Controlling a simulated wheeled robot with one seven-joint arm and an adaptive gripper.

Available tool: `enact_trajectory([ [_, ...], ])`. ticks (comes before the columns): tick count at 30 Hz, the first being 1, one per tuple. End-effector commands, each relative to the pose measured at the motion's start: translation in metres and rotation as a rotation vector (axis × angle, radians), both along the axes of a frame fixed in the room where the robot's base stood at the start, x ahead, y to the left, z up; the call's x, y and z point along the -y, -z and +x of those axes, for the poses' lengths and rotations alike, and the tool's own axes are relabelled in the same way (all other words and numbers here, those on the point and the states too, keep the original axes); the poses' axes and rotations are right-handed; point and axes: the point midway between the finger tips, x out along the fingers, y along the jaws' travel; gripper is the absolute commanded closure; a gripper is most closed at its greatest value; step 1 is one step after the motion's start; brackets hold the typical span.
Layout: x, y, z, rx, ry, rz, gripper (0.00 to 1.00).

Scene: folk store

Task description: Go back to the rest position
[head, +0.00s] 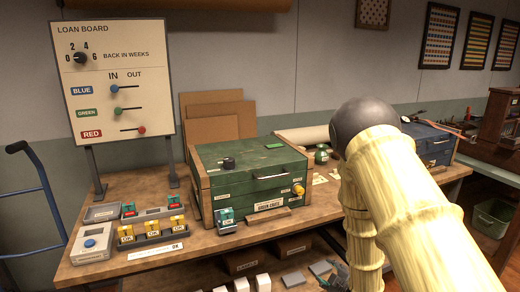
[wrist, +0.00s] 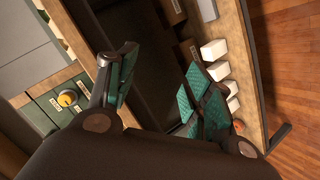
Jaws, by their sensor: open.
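My gripper (wrist: 162,65) shows in the wrist view with its two teal-padded fingers spread apart and nothing between them. It is over the front edge of the workbench, beside the green chest, with the shelf below behind it in the picture.
The loan board (head: 115,80) stands at the bench's left back. Small trays and a block holding several yellow-tagged pieces (head: 152,236) sit at front left. A blue chest (head: 432,142) is partly behind my arm. White blocks (wrist: 214,50) stand on the lower shelf. Wooden floor (wrist: 290,60) lies clear at right.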

Motion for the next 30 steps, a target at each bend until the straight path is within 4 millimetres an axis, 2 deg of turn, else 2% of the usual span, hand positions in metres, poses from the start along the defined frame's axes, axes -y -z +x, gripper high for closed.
enact_trajectory([
  [1,0.002,0.019,-0.024,-0.074,0.047,0.039,0.49],
  [5,0.005,0.064,-0.084,-0.25,0.176,0.14,0.49],
  [6,0.005,0.076,-0.104,-0.305,0.218,0.168,0.49],
  [8,0.005,0.093,-0.134,-0.384,0.28,0.209,0.49],
  [13,0.002,0.129,-0.226,-0.601,0.475,0.308,0.49],
  [16,-0.001,0.142,-0.282,-0.726,0.594,0.354,0.49],
  [21,-0.01,0.151,-0.373,-0.911,0.797,0.411,0.49],
  [24,-0.014,0.15,-0.414,-0.991,0.893,0.428,0.49],
  [27,-0.017,0.148,-0.44,-1.041,0.959,0.438,0.49],
  [30,-0.019,0.147,-0.453,-1.067,0.993,0.441,0.49],
])
